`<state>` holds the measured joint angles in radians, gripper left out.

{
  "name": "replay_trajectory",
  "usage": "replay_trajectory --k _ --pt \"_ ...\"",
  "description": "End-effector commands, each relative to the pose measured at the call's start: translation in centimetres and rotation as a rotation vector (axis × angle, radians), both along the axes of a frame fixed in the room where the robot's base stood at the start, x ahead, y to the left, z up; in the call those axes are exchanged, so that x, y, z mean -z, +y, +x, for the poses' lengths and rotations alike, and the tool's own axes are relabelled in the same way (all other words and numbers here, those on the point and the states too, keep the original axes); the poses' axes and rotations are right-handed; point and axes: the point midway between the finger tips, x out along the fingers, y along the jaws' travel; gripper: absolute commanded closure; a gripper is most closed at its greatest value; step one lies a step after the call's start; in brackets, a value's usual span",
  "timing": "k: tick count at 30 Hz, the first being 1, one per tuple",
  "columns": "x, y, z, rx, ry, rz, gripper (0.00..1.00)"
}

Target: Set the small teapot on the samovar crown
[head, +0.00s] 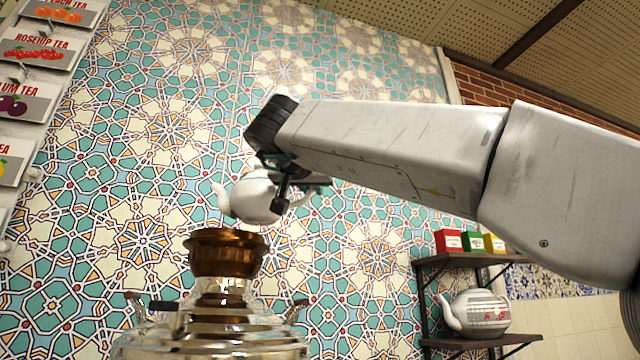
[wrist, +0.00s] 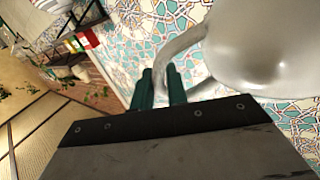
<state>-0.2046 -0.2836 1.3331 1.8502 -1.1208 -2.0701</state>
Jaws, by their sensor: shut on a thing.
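The small white teapot (head: 252,196) hangs in the air in the head view, its spout to the left. It is above and slightly right of the brass samovar crown (head: 226,252), with a small gap in the picture. My gripper (head: 283,190) is shut on the teapot's handle, at the teapot's right. In the wrist view the green fingers (wrist: 160,88) close around the handle, and the teapot's white body (wrist: 258,50) fills the upper right. The shiny samovar (head: 215,335) stands below the crown, its lower part cut off. My arm hides part of the handle in the head view.
A dark shelf (head: 482,341) at the right holds a larger white teapot (head: 476,314) with red marks. Small red, green and yellow boxes (head: 472,242) stand on its top board. Tea posters (head: 40,52) hang at the left. A patterned tile wall (head: 350,60) is behind.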

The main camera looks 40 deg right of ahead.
Motion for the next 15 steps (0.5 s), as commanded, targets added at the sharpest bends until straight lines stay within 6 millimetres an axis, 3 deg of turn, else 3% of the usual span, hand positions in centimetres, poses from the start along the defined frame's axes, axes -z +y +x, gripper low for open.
replay_trajectory --k 15 --pt "0.2 1.2 3.7 0.0 -0.002 0.001 1.0"
